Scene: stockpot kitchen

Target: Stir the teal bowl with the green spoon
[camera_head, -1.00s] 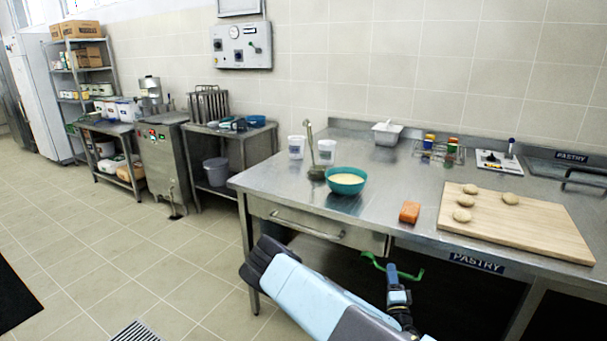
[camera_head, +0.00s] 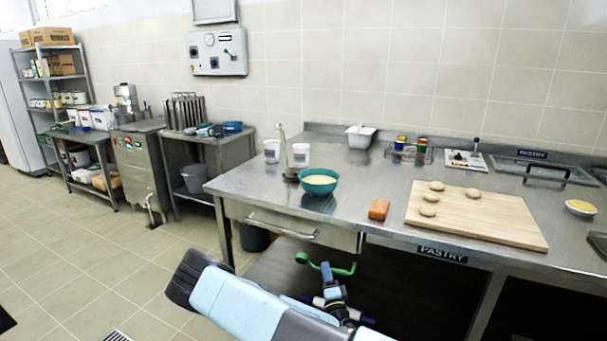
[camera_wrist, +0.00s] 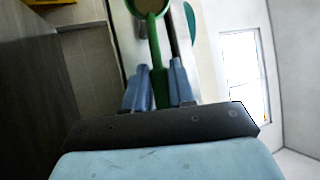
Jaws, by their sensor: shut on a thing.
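The teal bowl (camera_head: 319,188) stands upright on the steel counter near its front left, with pale yellow contents. My gripper (camera_head: 327,280) is low in front of the counter, below the countertop and apart from the bowl. It is shut on the green spoon (camera_head: 345,270). In the wrist view, the green spoon (camera_wrist: 156,48) runs away from between the two blue-grey fingers of my gripper (camera_wrist: 160,85), its round end at the top edge. A teal shape there is too partial to identify.
An orange block (camera_head: 379,209) and a wooden board (camera_head: 480,221) with several dough pieces lie to the right. The steel counter's front edge (camera_head: 300,222) is above my gripper.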

